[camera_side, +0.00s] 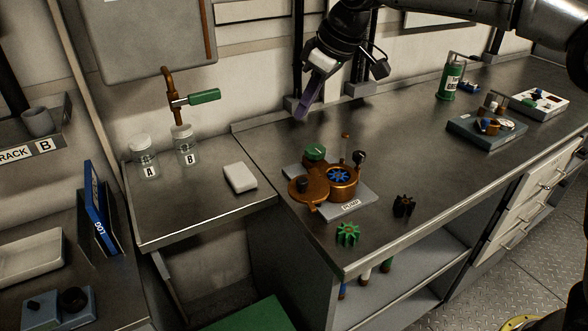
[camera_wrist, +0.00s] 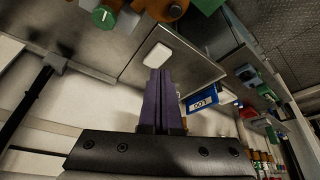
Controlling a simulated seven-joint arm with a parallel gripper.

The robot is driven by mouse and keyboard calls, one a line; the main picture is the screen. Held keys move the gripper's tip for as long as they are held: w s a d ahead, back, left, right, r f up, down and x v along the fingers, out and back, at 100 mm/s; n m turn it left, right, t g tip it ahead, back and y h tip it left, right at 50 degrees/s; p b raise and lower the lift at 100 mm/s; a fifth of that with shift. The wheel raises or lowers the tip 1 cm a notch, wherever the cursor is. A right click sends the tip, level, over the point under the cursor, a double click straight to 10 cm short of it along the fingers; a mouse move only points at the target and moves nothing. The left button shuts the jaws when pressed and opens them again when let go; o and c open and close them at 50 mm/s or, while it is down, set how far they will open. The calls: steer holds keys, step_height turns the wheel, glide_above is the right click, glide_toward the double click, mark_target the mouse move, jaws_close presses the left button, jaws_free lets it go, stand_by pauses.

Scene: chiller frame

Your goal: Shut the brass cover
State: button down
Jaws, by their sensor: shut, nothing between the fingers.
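The brass cover (camera_side: 313,193), a round plate with a dark knob, is swung out to the left of the pump housing (camera_side: 343,191). The housing is open on top, and a blue impeller (camera_side: 339,175) shows inside it. Both are on a grey base marked PUMP (camera_side: 350,206). My gripper (camera_side: 301,114) is shut and empty, with purple fingers, above the bench behind the pump, apart from the cover. In the wrist view its fingers (camera_wrist: 161,72) are together, and part of a brass piece (camera_wrist: 166,8) shows at the top edge; I cannot tell which part.
A green knob (camera_side: 315,152) and a black-knobbed lever (camera_side: 358,159) stand behind the housing. A green gear (camera_side: 347,233) and a black gear (camera_side: 403,206) lie in front and to the right. A white block (camera_side: 240,178) and jars are on the left bench.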

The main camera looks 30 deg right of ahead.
step_height(320, 180, down, 6)
steer(key=a+r, duration=0.1)
steer(key=a, duration=0.2)
glide_above(294, 188)
steer(key=shift+g, duration=0.4)
steer(key=shift+f, duration=4.6)
